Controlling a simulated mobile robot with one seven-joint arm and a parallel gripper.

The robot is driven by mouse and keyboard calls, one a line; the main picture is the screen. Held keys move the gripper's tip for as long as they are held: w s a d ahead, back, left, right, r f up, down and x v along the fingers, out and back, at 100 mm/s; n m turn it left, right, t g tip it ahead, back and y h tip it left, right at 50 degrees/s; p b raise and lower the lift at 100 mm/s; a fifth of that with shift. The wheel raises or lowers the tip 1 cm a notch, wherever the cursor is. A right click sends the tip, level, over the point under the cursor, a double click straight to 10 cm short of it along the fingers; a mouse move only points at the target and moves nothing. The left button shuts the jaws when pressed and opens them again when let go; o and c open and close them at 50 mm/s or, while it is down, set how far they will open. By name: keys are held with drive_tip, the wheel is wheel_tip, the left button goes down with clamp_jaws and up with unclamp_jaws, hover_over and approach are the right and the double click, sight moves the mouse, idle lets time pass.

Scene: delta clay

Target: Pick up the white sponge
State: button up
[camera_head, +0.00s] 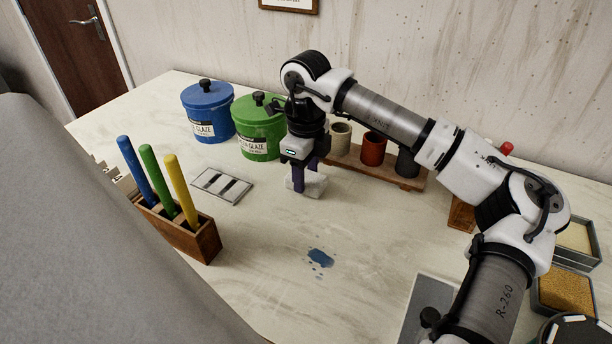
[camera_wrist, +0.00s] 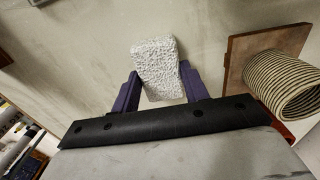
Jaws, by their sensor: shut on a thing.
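The white sponge (camera_head: 314,186) is a pale, rough-textured block near the middle of the table. My gripper (camera_head: 305,181) points down over it with its purple fingers on either side. In the wrist view the sponge (camera_wrist: 157,72) sits between the two fingers of my gripper (camera_wrist: 160,85), which are shut on it. Part of the sponge is hidden behind a finger in the head view. I cannot tell whether it touches the table or is slightly above it.
A wooden rack (camera_head: 392,176) with several cups stands just right of the sponge. Blue (camera_head: 208,115) and green (camera_head: 258,130) glaze tins stand behind left. A wooden holder (camera_head: 190,238) with coloured sticks is at left. A blue spill (camera_head: 320,258) lies in front, with clear table around it.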

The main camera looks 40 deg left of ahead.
sight(306, 177)
wheel_tip(306, 177, up, 20)
idle(0.5)
drive_tip(key=o, duration=0.4)
drive_tip(key=c, duration=0.3)
drive_tip(key=shift+f, duration=0.1)
